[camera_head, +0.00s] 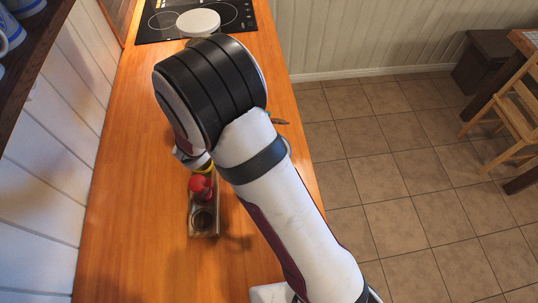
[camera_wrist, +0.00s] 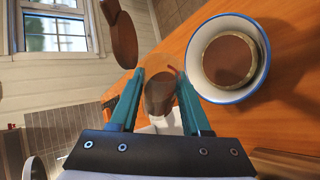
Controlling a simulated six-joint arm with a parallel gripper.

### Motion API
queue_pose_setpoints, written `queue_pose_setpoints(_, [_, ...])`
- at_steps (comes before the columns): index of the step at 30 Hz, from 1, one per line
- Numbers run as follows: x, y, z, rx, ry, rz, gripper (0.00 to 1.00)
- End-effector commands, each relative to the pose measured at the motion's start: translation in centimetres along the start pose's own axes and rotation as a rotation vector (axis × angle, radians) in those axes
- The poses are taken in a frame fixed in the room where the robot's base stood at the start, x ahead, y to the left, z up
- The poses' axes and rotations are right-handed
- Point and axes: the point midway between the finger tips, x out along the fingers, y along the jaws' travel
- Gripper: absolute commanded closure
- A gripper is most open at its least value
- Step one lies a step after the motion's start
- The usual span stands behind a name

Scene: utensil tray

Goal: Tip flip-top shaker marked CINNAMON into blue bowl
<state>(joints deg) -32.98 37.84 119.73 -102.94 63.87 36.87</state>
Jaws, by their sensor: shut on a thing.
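In the wrist view my gripper (camera_wrist: 160,78) has its two teal fingers closed on a clear shaker (camera_wrist: 158,96) with dark brown contents. No label can be read on it, and its lid state cannot be made out. A white bowl with a blue rim (camera_wrist: 262,85) is just right of the fingers, apart from the shaker in the picture. A brown round area (camera_wrist: 229,60) with a pale edge shows inside the bowl. In the head view my arm hides the gripper, the shaker and most or all of the bowl.
In the head view, a narrow tray (camera_head: 204,234) holds a red-topped container (camera_head: 200,184) and a dark round jar (camera_head: 203,218). A black cooktop (camera_head: 160,28) with a pale round item (camera_head: 198,20) is at the far end. The left front of the wooden counter (camera_head: 130,215) is clear.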

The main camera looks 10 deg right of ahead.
Motion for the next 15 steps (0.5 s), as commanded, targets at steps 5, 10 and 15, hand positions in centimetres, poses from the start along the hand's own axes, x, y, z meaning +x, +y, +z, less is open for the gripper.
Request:
queue_pose_setpoints(5, [-0.24,0.54,-0.24,-0.135,-0.085,-0.058,1.00])
queue_pose_setpoints(10, [-0.27,0.53,-0.18,-0.152,-0.093,-0.065,1.00])
queue_pose_setpoints(15, [-0.37,0.81,-0.27,-0.213,-0.134,-0.089,1.00])
